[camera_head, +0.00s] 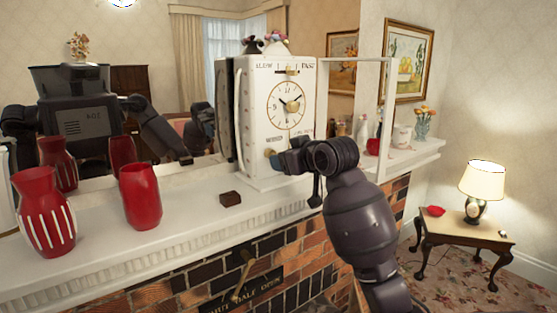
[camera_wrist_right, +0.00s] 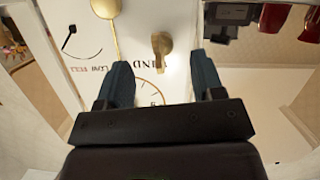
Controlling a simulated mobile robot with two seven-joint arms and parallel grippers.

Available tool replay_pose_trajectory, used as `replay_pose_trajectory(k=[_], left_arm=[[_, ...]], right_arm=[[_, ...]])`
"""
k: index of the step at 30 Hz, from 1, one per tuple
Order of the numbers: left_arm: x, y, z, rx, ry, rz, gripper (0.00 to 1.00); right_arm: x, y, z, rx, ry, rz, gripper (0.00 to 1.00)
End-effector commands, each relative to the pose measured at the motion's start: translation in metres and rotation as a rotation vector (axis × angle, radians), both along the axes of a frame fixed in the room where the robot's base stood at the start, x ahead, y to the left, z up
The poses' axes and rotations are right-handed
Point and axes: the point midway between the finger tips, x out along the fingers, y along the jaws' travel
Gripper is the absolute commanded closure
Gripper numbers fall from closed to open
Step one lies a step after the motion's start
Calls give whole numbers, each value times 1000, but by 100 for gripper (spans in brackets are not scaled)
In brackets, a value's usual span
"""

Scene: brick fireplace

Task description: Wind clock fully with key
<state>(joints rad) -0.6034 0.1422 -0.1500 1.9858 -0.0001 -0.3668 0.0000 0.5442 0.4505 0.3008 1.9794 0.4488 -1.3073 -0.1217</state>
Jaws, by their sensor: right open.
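The white clock (camera_head: 252,130) stands upright on the mantel, with its round dial facing out and its clear front door (camera_head: 389,120) swung open to the right. My right gripper (camera_head: 277,158) is at the lower front of the clock. In the right wrist view, its two fingers (camera_wrist_right: 160,68) are open and apart. A brass key-like piece (camera_wrist_right: 161,43) stands at the clock face between and just beyond the fingertips, with gaps on both sides. Beside it are the lettering for winding and a low-to-full gauge with a black needle (camera_wrist_right: 69,38). My left gripper is not directly in view.
Red vases (camera_head: 140,195) (camera_head: 44,212) stand on the mantel (camera_head: 185,205) at left. A small brown block (camera_head: 230,198) lies left of the clock. A mirror behind reflects my body. A side table (camera_head: 455,232) with a lamp (camera_head: 482,180) stands at right.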

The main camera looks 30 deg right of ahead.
Motion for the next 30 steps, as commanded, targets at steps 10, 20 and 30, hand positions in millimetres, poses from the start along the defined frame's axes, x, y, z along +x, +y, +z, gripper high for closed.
replay_pose_trajectory(k=[10, 20, 30], left_arm=[[0, 0, 0, 0, 0, 0, 39], [0, 0, 0, 0, 0, 0, 39], [0, 0, 0, 0, 0, 0, 39]], right_arm=[[-17, -2, 0, -2, 1, -1, 38], [-33, -3, 0, -1, 1, -1, 38], [-46, -4, 0, -1, 1, 0, 38]])
